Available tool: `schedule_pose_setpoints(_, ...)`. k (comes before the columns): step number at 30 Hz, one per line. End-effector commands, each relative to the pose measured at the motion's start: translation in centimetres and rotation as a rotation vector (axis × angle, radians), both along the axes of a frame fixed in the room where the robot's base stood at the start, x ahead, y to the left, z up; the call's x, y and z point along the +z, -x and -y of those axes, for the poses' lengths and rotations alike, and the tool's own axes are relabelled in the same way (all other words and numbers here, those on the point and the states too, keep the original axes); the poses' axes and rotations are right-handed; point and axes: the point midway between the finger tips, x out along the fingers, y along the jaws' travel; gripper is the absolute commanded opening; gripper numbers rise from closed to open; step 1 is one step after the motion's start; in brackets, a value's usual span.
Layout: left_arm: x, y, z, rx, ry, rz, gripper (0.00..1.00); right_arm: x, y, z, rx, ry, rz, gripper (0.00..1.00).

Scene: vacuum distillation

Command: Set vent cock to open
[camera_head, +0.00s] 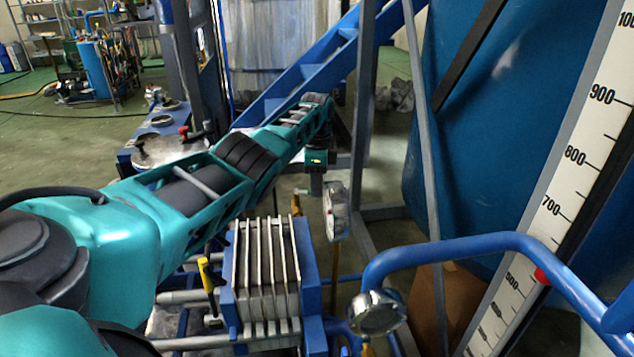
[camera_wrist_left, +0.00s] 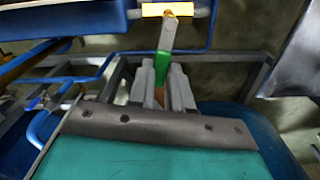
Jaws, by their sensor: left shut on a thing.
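My left arm reaches from the left across the head view, and its gripper (camera_head: 316,184) points down beyond the plate stack. In the left wrist view, the two grey fingers of the left gripper (camera_wrist_left: 161,82) are close together around the end of a green handle (camera_wrist_left: 164,66). I take this to be the vent cock's handle. It joins a pale grey lever (camera_wrist_left: 169,33) that runs up to a yellow-orange fitting (camera_wrist_left: 166,10) on a pipe. The fingers partly hide the handle's end. The head view does not show the cock clearly. My right gripper is not in view.
A blue-framed plate stack (camera_head: 268,270) with a yellow-handled valve (camera_head: 207,277) stands in front. Round gauges (camera_head: 377,312) and a blue pipe (camera_head: 470,246) are to the right. A large blue tank (camera_head: 520,110) with a scale (camera_head: 577,160) fills the right side. Blue stairs (camera_head: 320,65) rise behind.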

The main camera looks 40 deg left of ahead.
Motion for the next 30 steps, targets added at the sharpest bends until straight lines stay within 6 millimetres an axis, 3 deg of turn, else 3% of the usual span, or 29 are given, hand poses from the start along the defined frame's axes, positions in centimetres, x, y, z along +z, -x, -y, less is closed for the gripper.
schedule_pose_setpoints(13,0.05,-0.01,0.07,-0.072,0.001,0.000,0.00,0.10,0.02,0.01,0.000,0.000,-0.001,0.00)
schedule_pose_setpoints(14,0.05,-0.02,0.06,-0.072,0.001,0.000,0.22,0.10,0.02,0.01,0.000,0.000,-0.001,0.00)
schedule_pose_setpoints(21,0.04,-0.02,0.04,-0.071,0.001,0.001,0.45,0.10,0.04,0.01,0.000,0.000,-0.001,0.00)
schedule_pose_setpoints(30,0.43,-0.04,0.02,-0.071,0.000,0.001,0.45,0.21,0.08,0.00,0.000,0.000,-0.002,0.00)
